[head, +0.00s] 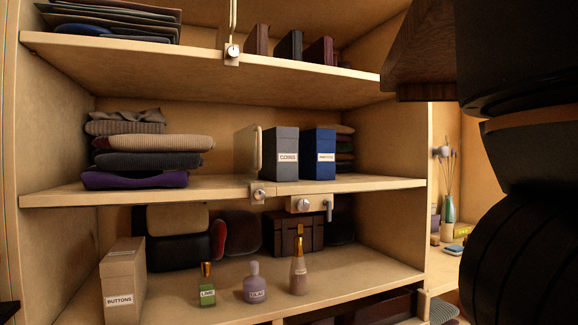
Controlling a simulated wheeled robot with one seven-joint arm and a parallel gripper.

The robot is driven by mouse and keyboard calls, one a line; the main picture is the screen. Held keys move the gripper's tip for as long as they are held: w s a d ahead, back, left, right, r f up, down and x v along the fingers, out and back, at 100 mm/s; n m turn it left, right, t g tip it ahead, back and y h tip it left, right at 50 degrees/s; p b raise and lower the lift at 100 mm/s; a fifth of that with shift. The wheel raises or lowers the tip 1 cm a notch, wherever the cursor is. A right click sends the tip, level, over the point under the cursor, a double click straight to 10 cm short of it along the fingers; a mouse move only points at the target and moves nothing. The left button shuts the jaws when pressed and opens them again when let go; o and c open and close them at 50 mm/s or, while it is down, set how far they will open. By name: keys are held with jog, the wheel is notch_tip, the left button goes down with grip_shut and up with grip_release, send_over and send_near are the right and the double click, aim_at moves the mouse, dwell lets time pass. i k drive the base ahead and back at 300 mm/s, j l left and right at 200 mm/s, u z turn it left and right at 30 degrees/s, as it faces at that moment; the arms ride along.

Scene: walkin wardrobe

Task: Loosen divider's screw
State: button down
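A pale upright divider (258,148) stands on the middle shelf, left of the grey box. A wider bracket (317,204) under the middle shelf's edge carries another silver knob (303,205) and a small hanging lever (328,210). Thread and tightness cannot be seen. My dark arm fills the right side; my gripper's fingers are not in view.
Below are a BUTTONS box (123,285) and bottles (253,283). Space before the shelves' left and middle looks clear.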

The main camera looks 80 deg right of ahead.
aim_at(259, 194)
jog(key=z, duration=1.2)
